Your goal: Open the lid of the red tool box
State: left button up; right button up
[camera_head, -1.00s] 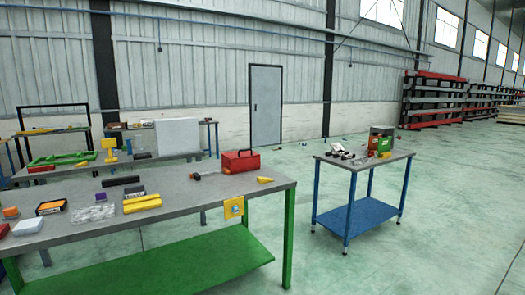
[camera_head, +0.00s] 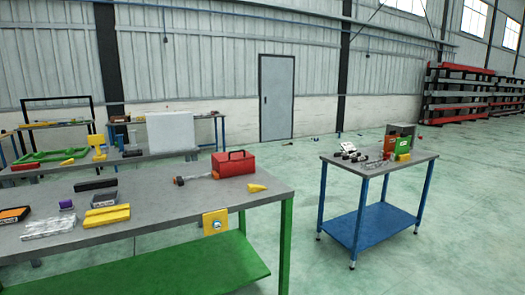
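The red tool box (camera_head: 234,164) stands on the grey top of the green-legged workbench, near its far right part. A dark handle shows on its top, and the lid looks closed. A hammer-like tool (camera_head: 194,179) lies just left of it, and a yellow piece (camera_head: 257,188) lies to its front right. Neither of my grippers is in the head view.
The workbench (camera_head: 160,213) also holds a yellow block (camera_head: 107,216), a clear pack (camera_head: 49,228) and several small items. A blue-legged cart (camera_head: 383,169) with tools stands to the right. Green floor (camera_head: 310,230) lies open between bench and cart.

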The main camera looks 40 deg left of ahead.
aim_at(241, 155)
jog(key=u, duration=0.15)
jog(key=i, duration=0.85)
jog(key=u, duration=0.4)
